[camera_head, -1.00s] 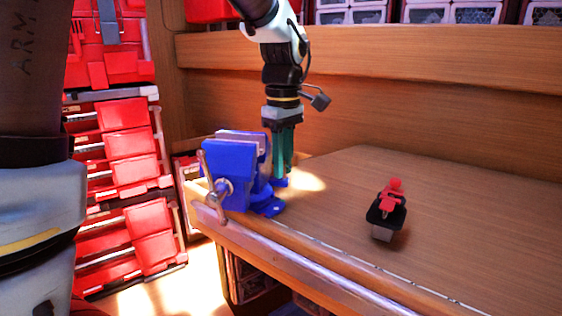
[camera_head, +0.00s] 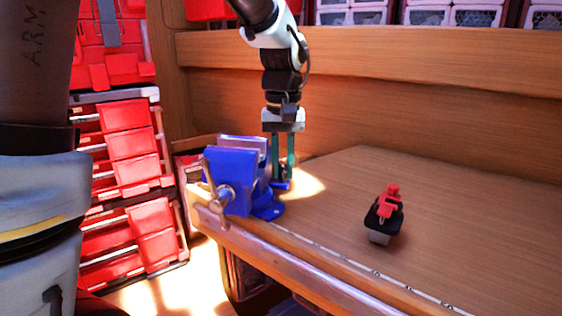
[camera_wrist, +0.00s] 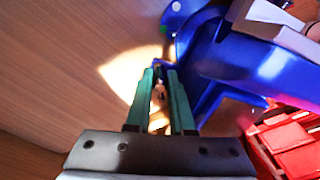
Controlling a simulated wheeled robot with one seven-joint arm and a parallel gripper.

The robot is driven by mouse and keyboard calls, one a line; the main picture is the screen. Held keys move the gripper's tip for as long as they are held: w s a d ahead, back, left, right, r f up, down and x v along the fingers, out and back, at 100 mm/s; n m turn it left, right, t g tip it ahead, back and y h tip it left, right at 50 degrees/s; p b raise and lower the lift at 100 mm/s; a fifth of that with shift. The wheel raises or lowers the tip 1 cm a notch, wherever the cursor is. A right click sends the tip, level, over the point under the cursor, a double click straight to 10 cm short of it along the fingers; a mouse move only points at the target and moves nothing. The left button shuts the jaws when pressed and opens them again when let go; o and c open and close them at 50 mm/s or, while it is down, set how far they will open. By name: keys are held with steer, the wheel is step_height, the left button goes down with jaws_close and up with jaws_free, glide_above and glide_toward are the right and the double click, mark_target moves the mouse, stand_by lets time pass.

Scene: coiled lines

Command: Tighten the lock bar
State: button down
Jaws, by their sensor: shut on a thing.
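The blue bench vise (camera_head: 230,180) stands on the near left corner of the wooden bench, with its metal handle at the front. My gripper (camera_head: 283,180) points straight down just right of and behind the vise, low beside its swivel base. In the wrist view, the two green fingers (camera_wrist: 160,76) are close together around a small, pale metal piece, which looks like the lock bar (camera_wrist: 160,91), next to the blue base. The fingers are shut on it. Most of the bar is hidden between the fingers, so its angle is not clear.
A small red and black tool (camera_head: 385,214) lies on the bench to the right. The bench top (camera_head: 340,185) between is clear. A wooden back wall (camera_head: 400,110) rises behind my gripper. Red bins (camera_head: 130,145) stand at the left.

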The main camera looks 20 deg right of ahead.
steer(key=shift+a+f+m+p, duration=0.15)
steer(key=shift+m+p, duration=0.35)
steer(key=shift+m, duration=1.6)
steer(key=c, duration=0.8)
jaws_free()
